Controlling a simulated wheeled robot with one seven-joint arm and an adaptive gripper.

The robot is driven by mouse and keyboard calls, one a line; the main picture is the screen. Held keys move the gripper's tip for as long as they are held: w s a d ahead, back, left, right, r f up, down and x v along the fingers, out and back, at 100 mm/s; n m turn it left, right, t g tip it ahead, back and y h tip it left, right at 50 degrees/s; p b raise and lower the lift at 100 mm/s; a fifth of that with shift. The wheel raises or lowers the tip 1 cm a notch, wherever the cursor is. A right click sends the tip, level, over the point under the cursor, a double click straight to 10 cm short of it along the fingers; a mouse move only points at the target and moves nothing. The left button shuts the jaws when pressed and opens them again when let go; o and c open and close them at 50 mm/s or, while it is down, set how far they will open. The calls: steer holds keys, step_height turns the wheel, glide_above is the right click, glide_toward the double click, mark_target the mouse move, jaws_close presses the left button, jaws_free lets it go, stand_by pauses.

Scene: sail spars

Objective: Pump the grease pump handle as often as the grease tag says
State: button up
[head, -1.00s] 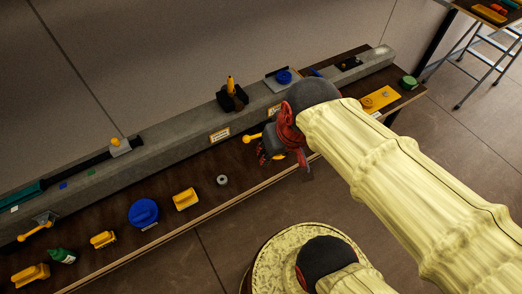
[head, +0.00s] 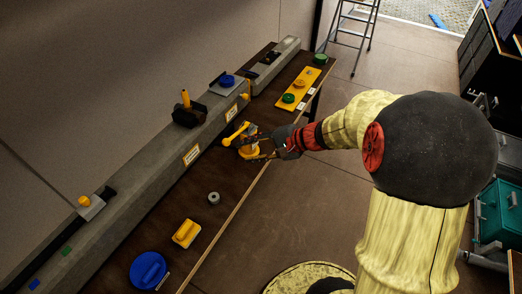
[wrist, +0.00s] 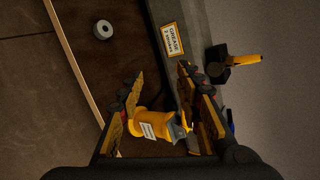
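The yellow grease pump (head: 250,153) stands on the dark bench, with its round-ended yellow handle (head: 236,134) angled out to the left. In the wrist view the yellow pump body (wrist: 152,122) with a small white label lies between my fingers. My gripper (wrist: 160,77) is open, with one finger on each side of the pump; I cannot tell whether either touches it. In the head view my gripper (head: 256,144) partly covers the pump. The grease tag (wrist: 173,40) appears to read "GREASE 2 strokes".
A long grey spar (head: 150,178) runs along the bench's back, carrying a black block (head: 188,115) with a yellow handle. A grey ring (head: 214,198), yellow block (head: 186,233) and blue disc (head: 149,270) lie nearer. A yellow plate (head: 298,90) lies beyond the pump.

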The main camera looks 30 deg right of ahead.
mark_target(237, 133)
steer(key=w+a+f+t+b, duration=0.1)
steer(key=w+a, duration=0.3)
steer(key=w, duration=0.3)
steer(key=shift+b, duration=0.3)
steer(key=shift+w, duration=0.1)
steer(key=shift+c, duration=0.5)
steer(key=c, duration=0.6)
steer(key=shift+c, duration=0.4)
